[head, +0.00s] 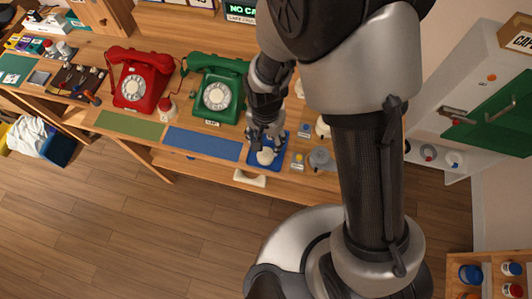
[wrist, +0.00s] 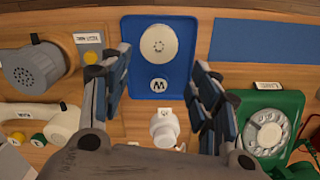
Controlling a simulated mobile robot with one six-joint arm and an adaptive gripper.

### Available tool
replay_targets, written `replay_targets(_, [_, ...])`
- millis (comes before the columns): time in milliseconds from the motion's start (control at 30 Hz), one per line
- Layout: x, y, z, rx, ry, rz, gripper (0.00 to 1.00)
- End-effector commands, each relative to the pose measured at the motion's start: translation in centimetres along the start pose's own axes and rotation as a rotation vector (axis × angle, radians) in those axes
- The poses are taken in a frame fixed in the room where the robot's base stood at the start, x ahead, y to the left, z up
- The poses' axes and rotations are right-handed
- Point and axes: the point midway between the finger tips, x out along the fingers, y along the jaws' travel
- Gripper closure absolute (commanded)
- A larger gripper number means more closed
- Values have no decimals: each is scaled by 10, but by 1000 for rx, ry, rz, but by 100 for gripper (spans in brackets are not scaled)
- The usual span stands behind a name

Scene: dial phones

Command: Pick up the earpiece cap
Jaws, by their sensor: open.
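The earpiece cap, a round cream disc with small holes in its centre (wrist: 159,45), lies on a blue tray (wrist: 135,30). In the head view the cap (head: 266,156) is a small pale shape on the tray, partly beside my gripper. The fingertips stop short of the cap. In the head view my gripper (head: 264,138) is over the tray.
A green dial phone (wrist: 267,135) is at the right in the wrist view, near a blue mat (wrist: 262,42). A grey round part (wrist: 35,68) and a cream handset (wrist: 40,115) lie left. A small white part (wrist: 164,128) is between the fingers. A red phone (head: 140,78) stands farther left in the head view.

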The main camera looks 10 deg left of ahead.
Motion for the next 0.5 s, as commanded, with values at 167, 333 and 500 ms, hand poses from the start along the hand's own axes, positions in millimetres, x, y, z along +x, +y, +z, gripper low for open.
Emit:
replay_targets(167, [26, 0, 0, 0, -1, 1, 44])
replay_targets(333, [33, 0, 1, -1, 0, 0, 44])
replay_targets(500, [52, 3, 6, -1, -1, 2, 44])
